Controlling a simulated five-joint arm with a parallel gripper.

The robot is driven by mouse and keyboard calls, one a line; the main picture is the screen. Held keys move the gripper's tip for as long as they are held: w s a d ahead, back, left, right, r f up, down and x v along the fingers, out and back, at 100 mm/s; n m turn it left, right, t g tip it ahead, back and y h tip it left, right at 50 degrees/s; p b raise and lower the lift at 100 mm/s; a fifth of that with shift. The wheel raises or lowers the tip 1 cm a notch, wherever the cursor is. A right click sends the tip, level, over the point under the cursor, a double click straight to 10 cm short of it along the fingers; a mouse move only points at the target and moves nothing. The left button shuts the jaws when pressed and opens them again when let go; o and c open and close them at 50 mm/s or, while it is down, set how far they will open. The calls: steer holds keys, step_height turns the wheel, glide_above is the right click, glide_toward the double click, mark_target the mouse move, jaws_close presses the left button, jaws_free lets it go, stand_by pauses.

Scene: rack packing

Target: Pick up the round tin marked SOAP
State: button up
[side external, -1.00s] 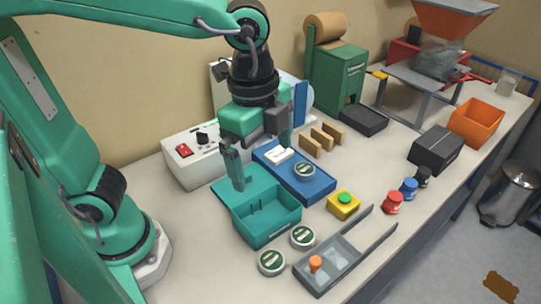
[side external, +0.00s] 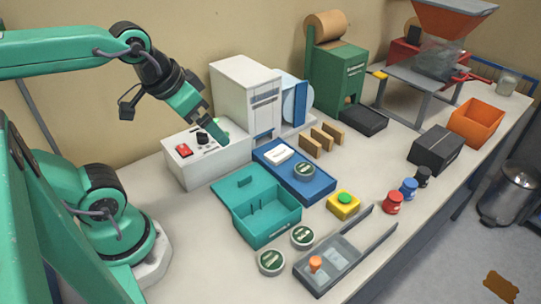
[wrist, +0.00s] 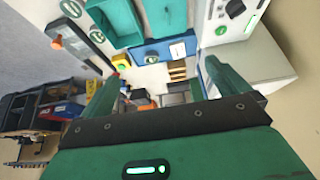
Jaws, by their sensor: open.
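Three round tins with green-and-white labels are in the side view. One tin (side external: 305,170) lies on the blue tray (side external: 318,190). Two others, a tin (side external: 302,237) and a tin (side external: 271,262), stand on the bench in front of the teal box. The label lettering is too small to read, so I cannot tell which is marked SOAP. Tins also show in the wrist view, one (wrist: 152,59) on the tray and another (wrist: 97,36) to its left. My gripper (side external: 212,125) is raised over the white control box, away from the tins. In the wrist view its fingers (wrist: 162,74) are apart and empty.
The teal box (side external: 268,228) stands left of the tray. A white card-like block (side external: 279,155) shares the tray. The control box (side external: 190,162) and white machine (side external: 245,95) stand behind. A yellow button box (side external: 343,205) and grey rack (side external: 340,265) are to the right.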

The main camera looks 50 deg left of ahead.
steer(key=shift+c, duration=0.4)
steer(key=c, duration=0.9)
steer(key=shift+d, duration=0.1)
steer(key=n+g, duration=0.1)
steer(key=g, duration=0.5)
glide_above(271, 261)
step_height(271, 261, down, 16)
steer(key=shift+f, duration=0.1)
steer(key=shift+f, duration=1.3)
